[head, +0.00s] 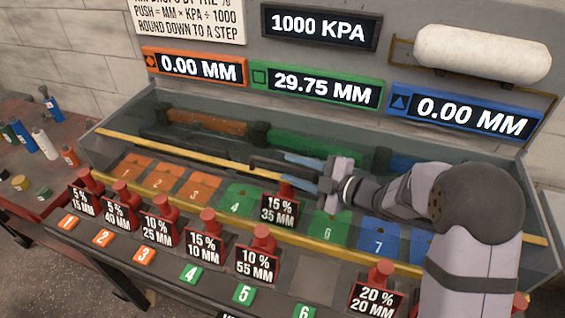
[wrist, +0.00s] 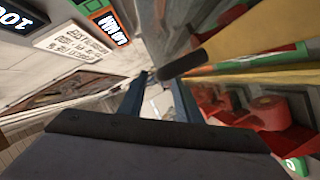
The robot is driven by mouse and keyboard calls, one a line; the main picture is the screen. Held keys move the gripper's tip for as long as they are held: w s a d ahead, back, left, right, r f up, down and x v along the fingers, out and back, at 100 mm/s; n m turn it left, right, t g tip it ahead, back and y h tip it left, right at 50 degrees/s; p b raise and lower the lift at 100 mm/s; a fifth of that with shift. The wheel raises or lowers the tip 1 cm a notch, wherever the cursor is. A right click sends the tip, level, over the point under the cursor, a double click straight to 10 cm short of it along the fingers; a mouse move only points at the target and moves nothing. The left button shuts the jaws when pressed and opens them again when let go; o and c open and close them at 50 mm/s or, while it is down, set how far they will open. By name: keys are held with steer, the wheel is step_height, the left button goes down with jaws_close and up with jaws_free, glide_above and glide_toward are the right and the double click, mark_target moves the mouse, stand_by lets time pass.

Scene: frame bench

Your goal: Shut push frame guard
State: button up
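The push frame (head: 118,200) is a long tray with numbered orange, green and blue slots. Its clear guard has a yellow bar (head: 170,149) that crosses above the slots, with space between it and the yellow front rail (head: 200,228). A dark handle (head: 268,163) lies near the bar's middle and also shows in the wrist view (wrist: 184,65). My gripper (head: 286,171) is at this handle with its blue fingers apart. In the wrist view the fingers (wrist: 158,79) show a gap, with the handle close by their tips. I cannot tell whether they touch it.
A red block labelled 15 % 35 MM (head: 279,208) stands in the frame below my gripper. Several other labelled red blocks (head: 207,245) line the front shelf. Displays (head: 318,85) hang behind. A side table (head: 20,205) with bottles stands at left.

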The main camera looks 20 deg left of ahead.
mark_target(288, 167)
steer(key=shift+p+x, duration=0.4)
steer(key=shift+x, duration=1.6)
steer(key=shift+s, duration=0.1)
jaws_close()
